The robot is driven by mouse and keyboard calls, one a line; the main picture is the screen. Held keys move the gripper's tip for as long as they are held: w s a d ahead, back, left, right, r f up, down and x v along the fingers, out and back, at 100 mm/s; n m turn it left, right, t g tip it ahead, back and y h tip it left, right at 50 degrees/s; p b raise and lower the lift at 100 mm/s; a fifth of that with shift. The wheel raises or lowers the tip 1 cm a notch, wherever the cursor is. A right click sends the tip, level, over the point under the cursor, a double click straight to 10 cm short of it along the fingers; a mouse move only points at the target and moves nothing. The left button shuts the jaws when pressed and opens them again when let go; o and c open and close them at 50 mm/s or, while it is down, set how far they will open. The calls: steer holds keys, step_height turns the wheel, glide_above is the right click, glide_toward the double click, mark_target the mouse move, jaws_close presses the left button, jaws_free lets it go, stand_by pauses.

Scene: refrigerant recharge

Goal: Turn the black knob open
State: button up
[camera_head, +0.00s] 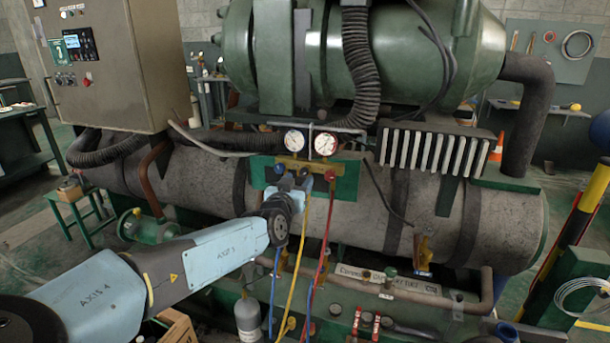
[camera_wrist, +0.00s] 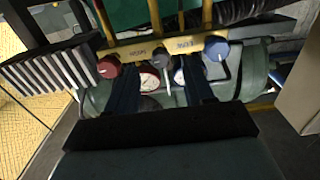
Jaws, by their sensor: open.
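A yellow gauge manifold has two round white gauges and red, black and blue knobs. In the wrist view, which is upside down, the black knob (camera_wrist: 161,62) sits in the middle of the manifold bar (camera_wrist: 140,48), between the red knob (camera_wrist: 108,67) and the blue knob (camera_wrist: 215,48). My gripper (camera_wrist: 158,78) is open, with one dark finger on each side of the black knob; I cannot tell whether they touch it. In the head view my gripper (camera_head: 293,180) is just below the gauges (camera_head: 294,140), and the black knob is hard to make out there.
Blue, yellow (camera_head: 297,268) and red (camera_head: 324,235) hoses hang from the manifold, close to my wrist. A finned grey block (camera_head: 432,150) is to the right. The large grey cylinder (camera_head: 350,215) lies behind. A control cabinet (camera_head: 105,65) stands at upper left.

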mark_target(304, 174)
steer(key=shift+x, duration=2.6)
jaws_close()
steer(key=shift+d, duration=0.2)
steer(key=shift+a, duration=0.15)
